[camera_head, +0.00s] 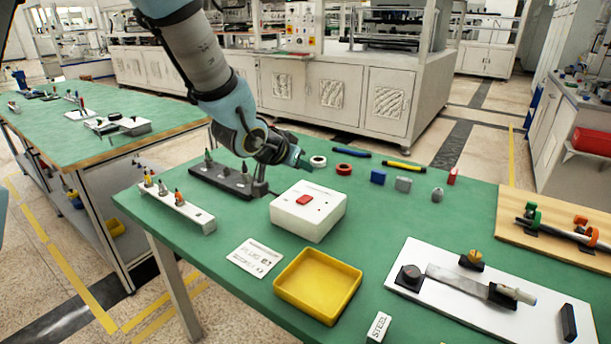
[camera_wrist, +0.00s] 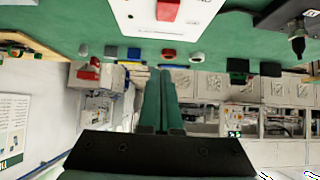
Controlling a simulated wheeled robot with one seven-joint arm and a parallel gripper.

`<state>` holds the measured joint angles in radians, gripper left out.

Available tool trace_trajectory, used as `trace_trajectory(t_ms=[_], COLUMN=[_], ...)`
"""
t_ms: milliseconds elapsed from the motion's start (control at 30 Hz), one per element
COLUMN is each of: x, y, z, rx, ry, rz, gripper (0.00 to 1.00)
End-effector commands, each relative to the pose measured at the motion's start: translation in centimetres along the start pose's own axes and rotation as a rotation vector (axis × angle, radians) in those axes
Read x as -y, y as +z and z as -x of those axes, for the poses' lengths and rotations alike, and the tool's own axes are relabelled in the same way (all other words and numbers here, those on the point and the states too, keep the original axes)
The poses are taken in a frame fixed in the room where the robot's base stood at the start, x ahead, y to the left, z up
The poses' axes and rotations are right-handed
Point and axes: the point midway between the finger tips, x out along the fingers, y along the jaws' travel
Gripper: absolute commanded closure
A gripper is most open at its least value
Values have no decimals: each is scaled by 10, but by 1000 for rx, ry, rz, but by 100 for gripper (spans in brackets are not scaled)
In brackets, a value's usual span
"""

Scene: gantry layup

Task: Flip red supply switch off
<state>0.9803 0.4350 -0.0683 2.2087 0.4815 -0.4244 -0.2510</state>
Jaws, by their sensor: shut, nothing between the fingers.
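The red supply switch (camera_head: 304,200) is a small red rocker on top of a white box (camera_head: 315,221) on the green table. In the wrist view the red switch (camera_wrist: 168,9) shows at the top edge, partly cut off, on the white box face (camera_wrist: 130,14). My gripper (camera_head: 302,162) is above and behind the box in the head view, apart from the switch. In the wrist view my gripper (camera_wrist: 161,72) has its two green fingers together with nothing between them. Whether the switch is on or off cannot be told.
A yellow tray (camera_head: 317,286) and a printed card (camera_head: 255,257) lie in front of the box. A black tool rack (camera_head: 226,182) and a white rack (camera_head: 178,207) stand at left. Tape rolls, markers and small blocks lie behind and right; a white fixture board (camera_head: 440,300) is at right.

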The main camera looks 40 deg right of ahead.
Motion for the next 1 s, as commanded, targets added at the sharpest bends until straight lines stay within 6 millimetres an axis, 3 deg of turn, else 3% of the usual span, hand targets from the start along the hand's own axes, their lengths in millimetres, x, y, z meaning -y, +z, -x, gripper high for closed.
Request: trace_trajectory(t_ms=[200,400,1000], x=[1,0,0], y=[-10,-16,-16], z=[41,64,69], rx=[-4,-2,0], ry=[-2,0,1], rz=[0,1,0], gripper=[100,100,100])
